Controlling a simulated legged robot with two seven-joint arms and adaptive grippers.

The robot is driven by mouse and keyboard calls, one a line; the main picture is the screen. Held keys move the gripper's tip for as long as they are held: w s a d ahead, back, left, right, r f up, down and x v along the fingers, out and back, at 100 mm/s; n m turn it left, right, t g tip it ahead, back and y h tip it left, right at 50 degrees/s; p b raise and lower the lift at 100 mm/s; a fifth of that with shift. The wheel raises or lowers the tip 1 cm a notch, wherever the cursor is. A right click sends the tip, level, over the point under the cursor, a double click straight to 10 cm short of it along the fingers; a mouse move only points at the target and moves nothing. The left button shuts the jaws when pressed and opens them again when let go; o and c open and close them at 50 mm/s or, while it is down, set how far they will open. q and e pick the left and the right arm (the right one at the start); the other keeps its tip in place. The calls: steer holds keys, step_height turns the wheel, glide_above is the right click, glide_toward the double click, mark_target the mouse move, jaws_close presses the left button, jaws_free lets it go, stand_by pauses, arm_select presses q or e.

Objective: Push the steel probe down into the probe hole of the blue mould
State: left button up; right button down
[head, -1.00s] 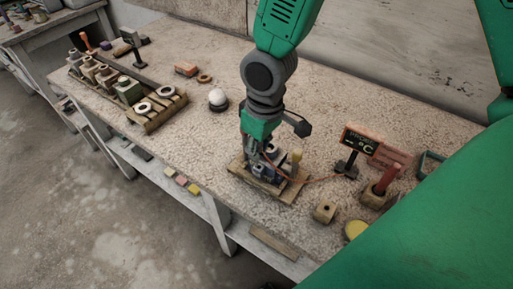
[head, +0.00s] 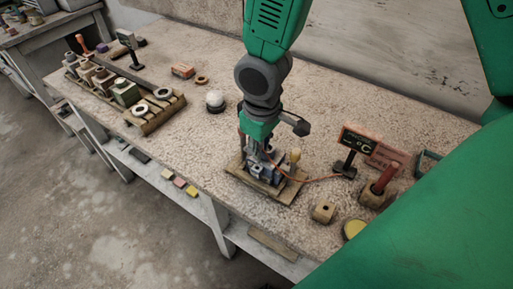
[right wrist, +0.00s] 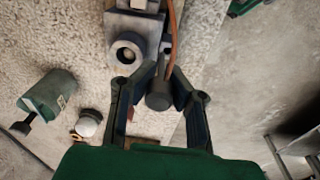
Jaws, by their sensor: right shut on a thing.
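The blue mould (head: 266,171), blue-grey in the picture, sits on a wooden board in the middle of the bench. In the right wrist view, grey blocks of the mould (right wrist: 146,25) and a round ring with a dark hole lie just beyond the fingers. My right gripper (head: 264,154) points down right over the mould. In the right wrist view it (right wrist: 158,92) is shut on the steel probe (right wrist: 158,97), a dark round-ended cylinder with an orange cable. The probe hole and the probe's tip are hidden, so I cannot tell how deep it sits. My left gripper is out of view.
The cable runs right to a temperature display (head: 358,141). A yellowish peg (head: 295,157) stands close right of the gripper. A white sphere (head: 215,98) stands behind left. The bench between is clear.

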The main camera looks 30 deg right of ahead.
steer(key=shift+s+a+p, duration=0.1)
steer(key=shift+a+p, duration=0.2)
stand_by(0.7)
stand_by(0.6)
steer(key=shift+f+b, duration=0.8)
steer(key=shift+f, duration=1.15)
steer(key=c, duration=1.6)
jaws_free()
steer(key=shift+r, duration=0.15)
steer(key=shift+r+p, duration=1.9)
steer(key=shift+p, duration=0.3)
